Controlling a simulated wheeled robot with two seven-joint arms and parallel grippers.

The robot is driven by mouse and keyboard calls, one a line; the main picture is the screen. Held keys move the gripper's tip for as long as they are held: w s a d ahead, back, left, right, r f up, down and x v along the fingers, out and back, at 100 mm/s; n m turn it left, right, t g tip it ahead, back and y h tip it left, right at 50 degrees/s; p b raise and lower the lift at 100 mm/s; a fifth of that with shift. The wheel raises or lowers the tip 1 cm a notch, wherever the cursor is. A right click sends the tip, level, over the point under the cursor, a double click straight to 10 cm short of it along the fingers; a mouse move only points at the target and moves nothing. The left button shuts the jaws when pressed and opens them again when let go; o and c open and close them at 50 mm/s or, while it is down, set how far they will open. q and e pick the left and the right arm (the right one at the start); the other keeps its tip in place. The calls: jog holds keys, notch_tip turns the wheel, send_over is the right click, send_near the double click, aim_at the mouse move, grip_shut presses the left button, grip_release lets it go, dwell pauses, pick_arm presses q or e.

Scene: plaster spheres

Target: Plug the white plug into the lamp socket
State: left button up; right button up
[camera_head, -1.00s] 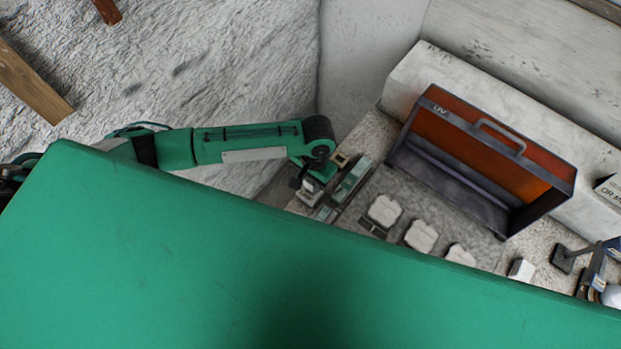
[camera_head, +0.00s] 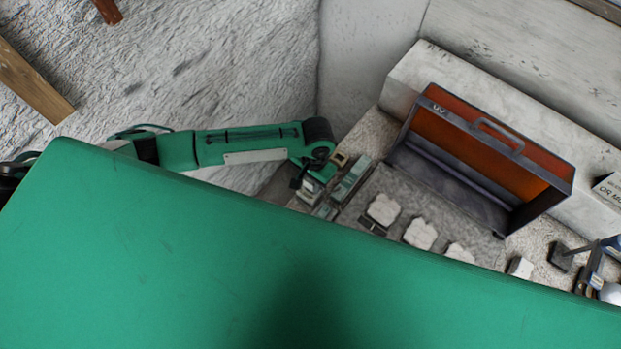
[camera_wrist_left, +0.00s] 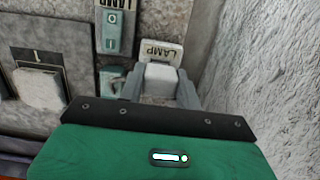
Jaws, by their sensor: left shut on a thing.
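My left gripper (camera_wrist_left: 160,88) is shut on the white plug (camera_wrist_left: 160,74), one grey finger on each side of it. The plug is right beside a white label reading LAMP (camera_wrist_left: 162,52). The lamp socket itself is hidden behind the plug and fingers, so I cannot tell whether the plug is in it or only in front of it. In the head view the left gripper (camera_head: 310,192) is at the left end of the bench, beside the grey-green strip of fittings, and the plug is too small to make out. My right gripper is not in view.
A green switch (camera_wrist_left: 113,32) stands next to the socket area. A UV box with an orange shield (camera_head: 490,150) stands behind white plaster pieces (camera_head: 383,210) on the bench. A rough white wall (camera_wrist_left: 265,75) rises close on the wrist view's right.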

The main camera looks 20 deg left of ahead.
pick_arm(q)
jog(key=shift+f, duration=1.1)
jog(key=o, duration=1.1)
jog(key=shift+c, duration=0.2)
jog(key=shift+r+p, duration=1.25)
jog(key=shift+p, duration=0.05)
jog(key=shift+r+p, duration=0.55)
jog(key=shift+r, duration=0.25)
